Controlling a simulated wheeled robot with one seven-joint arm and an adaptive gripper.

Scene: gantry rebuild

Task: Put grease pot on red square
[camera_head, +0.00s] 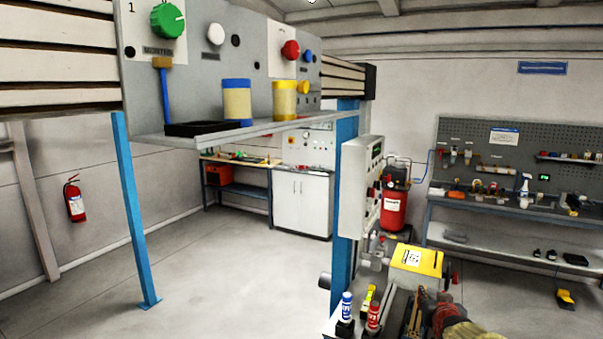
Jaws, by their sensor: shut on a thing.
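Two cream pots stand on the ledge of the grey panel in the head view: one with blue bands (236,102) and one with yellow bands (284,100). I cannot tell whether either is the grease pot. I cannot make out a red square on the ledge (222,134) or elsewhere. My gripper is not in view, so what it holds is hidden.
A black tray (202,129) and an upright blue-handled brush (165,92) are left of the pots. Knobs (168,21) stick out above. A blue post (135,210) supports the left. At lower right is a cluttered cart with bottles (346,307).

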